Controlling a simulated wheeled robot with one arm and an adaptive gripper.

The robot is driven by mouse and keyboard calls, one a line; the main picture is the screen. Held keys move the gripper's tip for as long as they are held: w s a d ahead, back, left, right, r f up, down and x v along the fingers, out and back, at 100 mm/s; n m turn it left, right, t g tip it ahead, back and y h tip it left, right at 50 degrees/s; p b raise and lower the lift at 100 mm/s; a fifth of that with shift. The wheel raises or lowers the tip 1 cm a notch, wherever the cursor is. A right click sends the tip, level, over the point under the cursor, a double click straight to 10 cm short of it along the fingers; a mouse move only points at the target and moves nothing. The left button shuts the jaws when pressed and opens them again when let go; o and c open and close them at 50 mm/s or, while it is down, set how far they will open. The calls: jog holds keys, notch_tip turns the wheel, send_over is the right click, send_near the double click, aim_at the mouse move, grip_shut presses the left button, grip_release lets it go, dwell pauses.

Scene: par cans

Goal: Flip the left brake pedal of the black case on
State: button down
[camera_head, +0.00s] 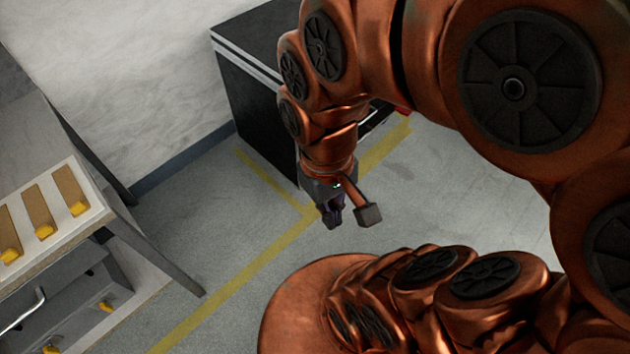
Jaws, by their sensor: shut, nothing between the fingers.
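The black case (248,98) with silver edge strips stands on the floor at the top middle, against the wall. My arm covers much of its front and right side. A small red part (402,111) shows low at its right, beside my arm; I cannot tell whether it is a brake pedal. The left brake pedal cannot be made out. My gripper (333,220) points down in front of the case, apart from it, over the floor. Its fingers are small and dark here, shut and empty. A dark block on a short copper-coloured bracket sits beside it.
A table (125,245) at the left carries a pale rack (50,212) with wooden strips and yellow pieces. Below it is a grey unit (65,300) with a handle. Yellow floor lines (240,280) run by the case. The floor between table and case is clear.

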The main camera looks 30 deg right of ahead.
jog(key=w+d+f+t+h+b, duration=0.25)
jog(key=w+d+f+b, duration=0.65)
jog(key=w+d+f, duration=0.6)
jog(key=w+d+f+t+h+b, duration=0.1)
jog(key=w+d+f+t+b, duration=0.3)
jog(key=w+d+f+b, duration=0.95)
jog(key=w+d+f+n+t+y+b, duration=0.15)
jog(key=w+f, duration=0.25)
jog(key=f, duration=0.6)
jog(key=w+d+f+t+y+b, duration=0.1)
jog(key=w+d+f+t+b, duration=0.2)
jog(key=f, duration=0.7)
jog(key=w+d+f+n+y+b, duration=0.1)
jog(key=w+f+b, duration=0.3)
jog(key=f, duration=0.6)
notch_tip(320, 180, down, 11)
jog(key=a+t+y+b, duration=0.2)
jog(key=a+t+b, duration=0.1)
jog(key=shift+s+r+y, duration=0.2)
jog(key=shift+s+y, duration=0.2)
